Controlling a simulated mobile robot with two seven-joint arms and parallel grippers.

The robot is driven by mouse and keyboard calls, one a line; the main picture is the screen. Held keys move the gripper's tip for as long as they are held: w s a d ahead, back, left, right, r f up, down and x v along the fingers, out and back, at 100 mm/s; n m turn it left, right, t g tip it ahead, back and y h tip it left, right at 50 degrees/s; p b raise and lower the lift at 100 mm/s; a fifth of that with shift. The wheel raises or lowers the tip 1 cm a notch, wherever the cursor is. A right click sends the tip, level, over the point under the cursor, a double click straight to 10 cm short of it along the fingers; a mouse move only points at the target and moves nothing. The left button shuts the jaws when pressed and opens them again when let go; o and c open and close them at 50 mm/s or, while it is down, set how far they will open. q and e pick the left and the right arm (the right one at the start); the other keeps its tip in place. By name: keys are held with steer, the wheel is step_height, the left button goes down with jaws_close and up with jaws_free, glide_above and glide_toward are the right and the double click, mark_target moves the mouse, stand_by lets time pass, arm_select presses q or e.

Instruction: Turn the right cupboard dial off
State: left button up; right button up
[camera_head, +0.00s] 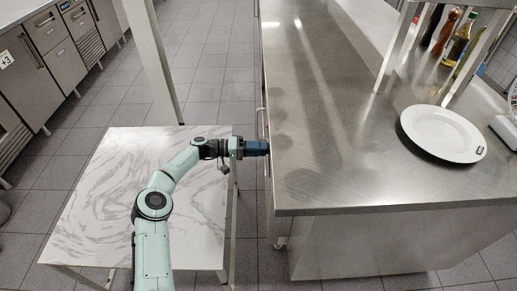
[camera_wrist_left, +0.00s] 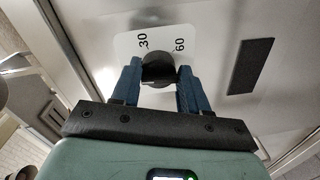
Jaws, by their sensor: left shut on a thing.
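In the left wrist view a round black dial (camera_wrist_left: 158,68) sits on a white plate marked 30 and 60, on a metal front. My left gripper (camera_wrist_left: 159,75) has its two blue fingers on either side of the dial and is shut on it. In the head view my left gripper (camera_head: 262,148) reaches right, to the left edge of the steel counter. The dial is hidden there, below the counter's edge. I cannot read the dial's exact setting. My right gripper is not in view.
The steel counter (camera_head: 345,185) fills the right side, with a white plate (camera_head: 443,132) and several bottles (camera_head: 457,40) on it. A marble-topped table (camera_head: 95,200) stands under my left arm. Steel cabinets (camera_head: 40,65) line the far left. Tiled floor (camera_head: 215,60) is clear between them.

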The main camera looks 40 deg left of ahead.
arm_select(q)
steer(key=shift+r+n, duration=0.1)
steer(key=shift+n, duration=0.4)
steer(key=o, duration=1)
steer(key=shift+v, duration=6.7)
